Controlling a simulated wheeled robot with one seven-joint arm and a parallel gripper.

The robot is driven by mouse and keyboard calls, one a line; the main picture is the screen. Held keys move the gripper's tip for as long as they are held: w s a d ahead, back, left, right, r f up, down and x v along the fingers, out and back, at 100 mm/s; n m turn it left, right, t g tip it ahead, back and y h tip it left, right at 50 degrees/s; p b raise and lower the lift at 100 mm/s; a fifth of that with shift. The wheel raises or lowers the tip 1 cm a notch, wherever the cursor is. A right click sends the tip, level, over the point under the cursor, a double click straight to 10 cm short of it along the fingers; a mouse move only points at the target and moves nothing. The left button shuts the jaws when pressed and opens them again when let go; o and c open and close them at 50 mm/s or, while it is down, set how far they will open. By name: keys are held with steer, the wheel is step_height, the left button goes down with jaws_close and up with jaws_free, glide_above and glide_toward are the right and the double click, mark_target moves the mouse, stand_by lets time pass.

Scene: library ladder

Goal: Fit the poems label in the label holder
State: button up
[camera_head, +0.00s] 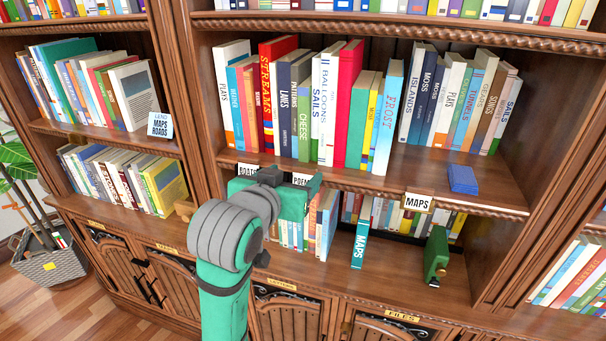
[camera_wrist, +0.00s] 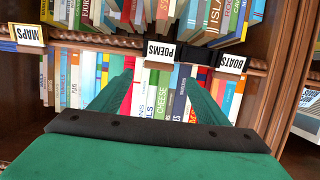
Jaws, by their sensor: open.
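The poems label (camera_head: 302,180) is a white card at the front edge of the middle shelf, partly hidden by my gripper in the head view. It shows in the wrist view (camera_wrist: 160,51), upside down, ahead of and between my fingers. I cannot tell whether it sits in a holder; a dark strip lies beside it. My gripper (camera_wrist: 158,78) is open, with two green fingers apart and nothing seen between them. In the head view my gripper (camera_head: 313,184) is in front of this shelf edge.
The boats label (camera_wrist: 232,63) and maps label (camera_head: 418,203) are on the same shelf edge. A blue block (camera_head: 462,179) sits on that shelf. A teal maps book (camera_head: 360,245) and a green object (camera_head: 436,256) stand on the ledge below. Books fill the shelves behind.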

mark_target(303, 170)
steer(key=x, duration=0.4)
steer(key=shift+w+d+f, duration=0.25)
steer(key=shift+d+f, duration=0.05)
steer(key=shift+f, duration=0.05)
steer(key=shift+a, duration=0.1)
steer(key=c, duration=1.1)
